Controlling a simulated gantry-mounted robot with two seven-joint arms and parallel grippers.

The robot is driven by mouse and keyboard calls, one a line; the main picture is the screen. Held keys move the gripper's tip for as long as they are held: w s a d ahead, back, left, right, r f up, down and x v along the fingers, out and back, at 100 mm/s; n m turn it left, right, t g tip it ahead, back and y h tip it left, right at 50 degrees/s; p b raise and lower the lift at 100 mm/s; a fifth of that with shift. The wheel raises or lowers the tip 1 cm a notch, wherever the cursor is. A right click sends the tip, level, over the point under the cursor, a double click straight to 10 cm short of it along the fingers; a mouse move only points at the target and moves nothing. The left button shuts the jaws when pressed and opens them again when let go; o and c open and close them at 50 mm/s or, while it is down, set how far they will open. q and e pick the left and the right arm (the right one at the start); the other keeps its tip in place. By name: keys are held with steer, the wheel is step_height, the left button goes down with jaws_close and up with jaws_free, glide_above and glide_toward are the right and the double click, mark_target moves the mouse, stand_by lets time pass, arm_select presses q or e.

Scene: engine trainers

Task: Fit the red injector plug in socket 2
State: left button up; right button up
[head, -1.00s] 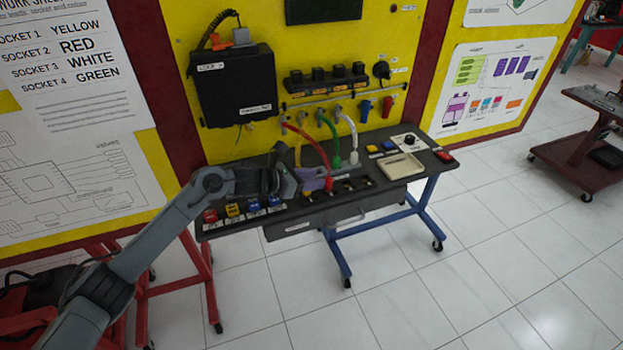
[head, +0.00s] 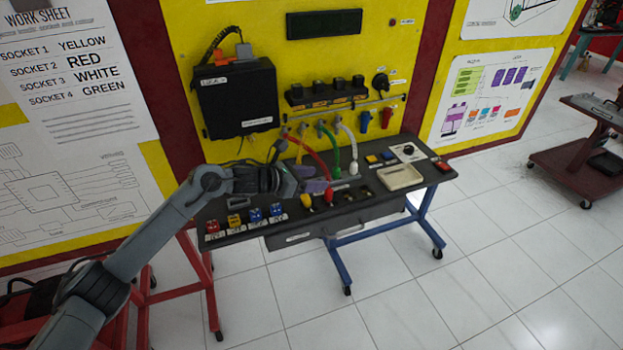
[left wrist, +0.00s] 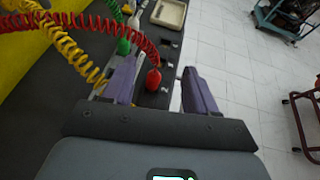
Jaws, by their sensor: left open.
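The red injector plug (head: 329,197) stands upright at the row of sockets on the black bench, with its coiled red lead (head: 318,158) running up to the yellow panel. I cannot tell how deep it sits. My left gripper (head: 326,187) is at the plug. In the left wrist view its two purple fingers (left wrist: 160,75) are spread apart, with the red plug (left wrist: 153,80) between them and clear space on the right. The yellow plug (head: 306,201) stands just left of the red one. My right gripper is not in view.
The green plug (head: 337,172) and white plug (head: 353,168) stand behind on the bench. Bare sockets (head: 363,191) lie to the right, then a cream tray (head: 400,178). Coloured blocks (head: 255,215) line the front left. The work sheet (head: 75,75) pairs socket 2 with red.

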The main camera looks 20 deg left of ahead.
arm_select(q)
steer(key=shift+o, duration=0.6)
steer(key=v, duration=1.1)
steer(key=s+d+f+n+y, duration=0.3)
steer(key=s+d+f+n, duration=0.5)
steer(key=d+f+n, duration=0.7)
steer(key=s+a+f+n+g+y, duration=0.2)
steer(key=s+f+n+g, duration=0.1)
steer(key=s+n, duration=0.6)
steer(key=s+a+f+n+g+y, duration=0.1)
steer(key=s+a+f+n+g, duration=0.15)
steer(key=s+n, duration=0.7)
steer(key=s+a+f+n+g+y, duration=0.15)
steer(key=s+f+n, duration=0.25)
steer(key=s+n, duration=0.5)
step_height(320, 180, up, 38)
steer(key=m+p, duration=0.1)
steer(key=p, duration=3.7)
steer(key=shift+d, duration=0.35)
